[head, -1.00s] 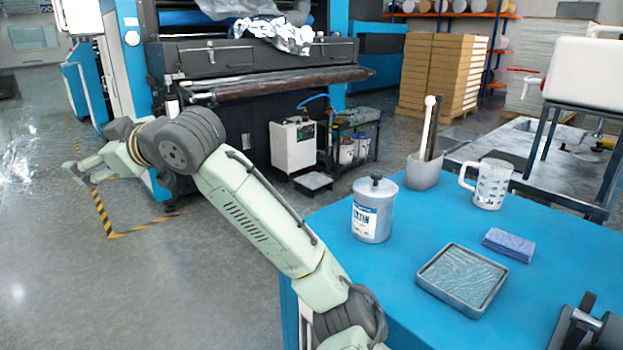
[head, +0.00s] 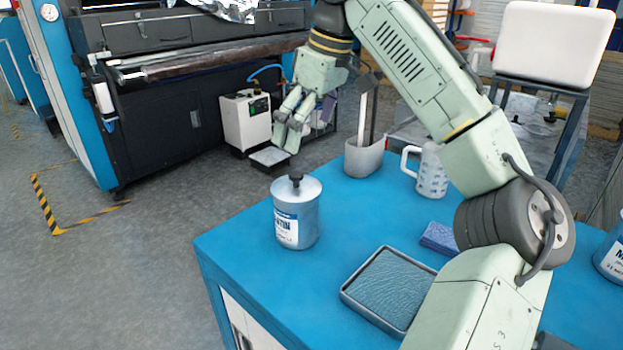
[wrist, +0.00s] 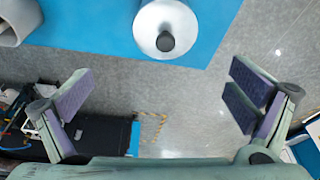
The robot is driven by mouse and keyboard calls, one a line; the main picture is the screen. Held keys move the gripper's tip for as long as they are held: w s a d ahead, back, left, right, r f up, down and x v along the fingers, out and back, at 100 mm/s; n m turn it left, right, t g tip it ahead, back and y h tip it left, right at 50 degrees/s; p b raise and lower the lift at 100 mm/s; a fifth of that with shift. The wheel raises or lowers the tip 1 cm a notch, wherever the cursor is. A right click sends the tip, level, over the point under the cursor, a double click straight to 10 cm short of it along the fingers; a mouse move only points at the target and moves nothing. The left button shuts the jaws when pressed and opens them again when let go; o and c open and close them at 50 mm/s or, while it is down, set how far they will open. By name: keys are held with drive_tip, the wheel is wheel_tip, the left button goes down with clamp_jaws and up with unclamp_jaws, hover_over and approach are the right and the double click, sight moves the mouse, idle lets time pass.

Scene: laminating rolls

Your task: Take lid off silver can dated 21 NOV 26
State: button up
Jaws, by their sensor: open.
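A silver can (head: 297,222) with a white and blue label stands upright on the blue table, near its left corner. Its lid (head: 311,188) is on, with a dark knob (head: 296,178) in the middle. A date on the label is too small to read. My gripper (head: 288,142) is open and empty, above and just beyond the can, apart from the knob. In the wrist view the lid (wrist: 180,22) and knob (wrist: 165,41) show at top centre, ahead of the spread fingers (wrist: 160,92). A second labelled can (head: 611,255) is cut off at the right edge.
A grey holder (head: 364,160) with upright tools and a white patterned mug (head: 431,172) stand behind the can. A grey tray (head: 390,290) and a folded blue cloth (head: 438,239) lie to its right. The blue table (head: 250,255) is bare around the can's left side.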

sight(297, 173)
drive_tip(key=x, duration=0.5)
drive_tip(key=shift+s+f, duration=0.1)
drive_tip(key=shift+s, duration=0.05)
drive_tip(key=shift+s+p+x, duration=0.2)
drive_tip(key=shift+p+x, duration=0.25)
drive_tip(key=shift+x, duration=0.9)
drive_tip(key=shift+s+p+x, duration=0.2)
drive_tip(key=shift+p+x, duration=0.2)
drive_tip(key=shift+x, duration=0.95)
drive_tip(key=shift+f, duration=0.1)
drive_tip(key=shift+c, duration=0.2)
drive_tip(key=c, duration=0.9)
